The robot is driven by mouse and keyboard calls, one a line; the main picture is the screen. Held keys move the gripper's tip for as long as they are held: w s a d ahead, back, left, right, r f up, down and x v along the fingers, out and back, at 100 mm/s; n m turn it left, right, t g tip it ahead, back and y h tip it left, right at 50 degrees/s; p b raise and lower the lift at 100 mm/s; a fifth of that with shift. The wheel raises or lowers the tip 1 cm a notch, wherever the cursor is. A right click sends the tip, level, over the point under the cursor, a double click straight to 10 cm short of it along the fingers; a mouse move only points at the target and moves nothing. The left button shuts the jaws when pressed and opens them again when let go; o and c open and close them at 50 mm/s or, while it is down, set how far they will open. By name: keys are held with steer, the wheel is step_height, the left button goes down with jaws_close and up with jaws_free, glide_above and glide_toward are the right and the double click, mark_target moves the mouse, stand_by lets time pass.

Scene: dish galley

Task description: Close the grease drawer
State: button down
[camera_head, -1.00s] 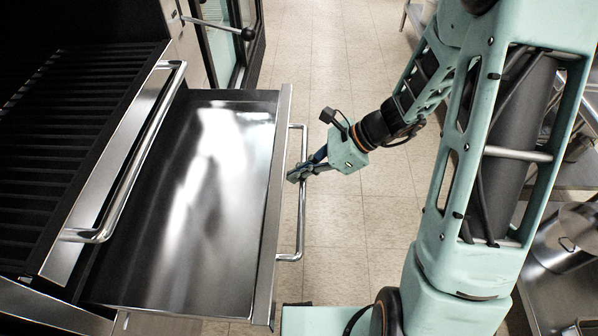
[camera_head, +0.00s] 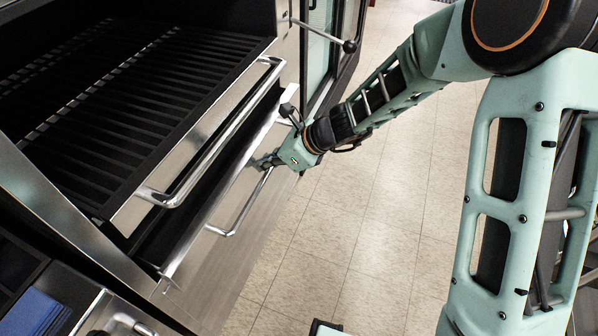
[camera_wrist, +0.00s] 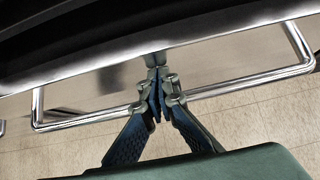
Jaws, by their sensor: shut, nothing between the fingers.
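The grease drawer (camera_head: 228,200) is the steel-fronted drawer under the grill, with a bar handle (camera_head: 243,210) on its front. It stands out only a little; a narrow dark gap shows behind its top edge. My gripper (camera_head: 268,161) is shut and empty at the drawer front, near the far end of the handle. In the wrist view, the shut fingertips (camera_wrist: 156,62) reach over the handle bar (camera_wrist: 240,87) to the drawer's front edge (camera_wrist: 90,68) and appear to touch it. Exact contact is hard to tell.
Above the drawer, the grill (camera_head: 130,90) has a dark grate and its own bar handle (camera_head: 215,140). A lever with a black knob (camera_head: 349,46) sticks out beyond my gripper. A blue item (camera_head: 36,314) lies at lower left. The tiled floor (camera_head: 365,235) to the right is clear.

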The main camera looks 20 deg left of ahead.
mark_target(246, 152)
steer(key=a, duration=0.6)
steer(key=shift+w+a+p, duration=0.1)
steer(key=shift+p, duration=0.25)
steer(key=shift+a+r, duration=0.1)
steer(key=shift+r, duration=0.05)
steer(key=shift+a+r, duration=0.1)
